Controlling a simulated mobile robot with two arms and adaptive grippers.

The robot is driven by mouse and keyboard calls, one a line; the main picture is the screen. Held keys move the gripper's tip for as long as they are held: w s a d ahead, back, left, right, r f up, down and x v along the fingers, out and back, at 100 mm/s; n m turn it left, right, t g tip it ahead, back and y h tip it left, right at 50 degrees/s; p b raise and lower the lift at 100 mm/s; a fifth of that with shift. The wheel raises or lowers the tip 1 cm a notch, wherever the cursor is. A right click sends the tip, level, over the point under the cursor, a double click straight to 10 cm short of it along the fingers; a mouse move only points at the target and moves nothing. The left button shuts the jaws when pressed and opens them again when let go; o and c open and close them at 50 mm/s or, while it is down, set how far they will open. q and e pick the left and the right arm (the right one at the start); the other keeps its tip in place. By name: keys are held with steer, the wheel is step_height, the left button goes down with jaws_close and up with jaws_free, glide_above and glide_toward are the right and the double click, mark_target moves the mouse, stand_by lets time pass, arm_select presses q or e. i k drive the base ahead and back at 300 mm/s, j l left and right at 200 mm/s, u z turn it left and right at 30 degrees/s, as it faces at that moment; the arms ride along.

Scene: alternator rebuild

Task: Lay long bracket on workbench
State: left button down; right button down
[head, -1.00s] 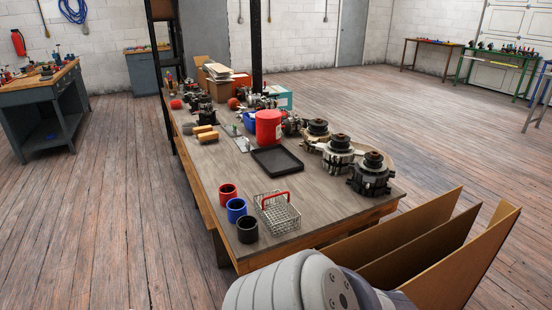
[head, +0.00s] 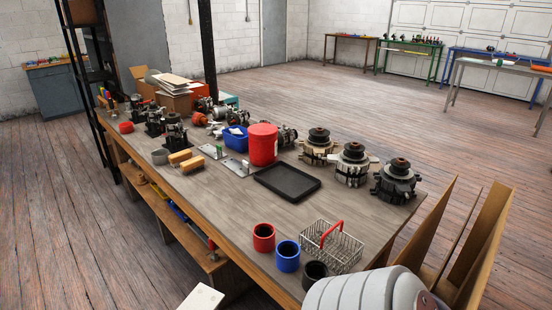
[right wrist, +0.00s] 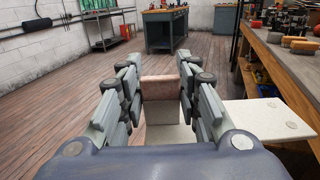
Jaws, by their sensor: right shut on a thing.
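My right gripper (right wrist: 161,92) shows in the right wrist view, shut on a reddish-brown piece (right wrist: 161,87) with a pale face below it. This may be part of the long bracket; its full shape is hidden by the fingers and the wrist. A pale plate with round spots (right wrist: 265,117) shows right of the fingers; I cannot tell whether it joins the held piece. A pale plate end (head: 202,298) also shows at the bottom of the head view. The workbench (head: 215,215) stands ahead. My left gripper is not in view.
Red (head: 263,237), blue (head: 287,256) and dark (head: 314,274) cups and a wire basket (head: 332,247) stand at the bench's near end. A black tray (head: 287,182), red canister (head: 263,144) and alternators (head: 397,182) lie beyond. The bench's left-middle top is fairly clear. Brown panels (head: 480,250) stand at right.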

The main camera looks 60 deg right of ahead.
mark_target(226, 192)
steer(key=i+l+z, duration=0.1)
steer(key=i+z, duration=0.55)
steer(key=z, duration=0.25)
steer(key=i+j+z, duration=0.1)
steer(key=i+z, duration=0.25)
steer(key=z, duration=0.15)
steer(key=i+z, duration=0.5)
steer(key=k, duration=0.1)
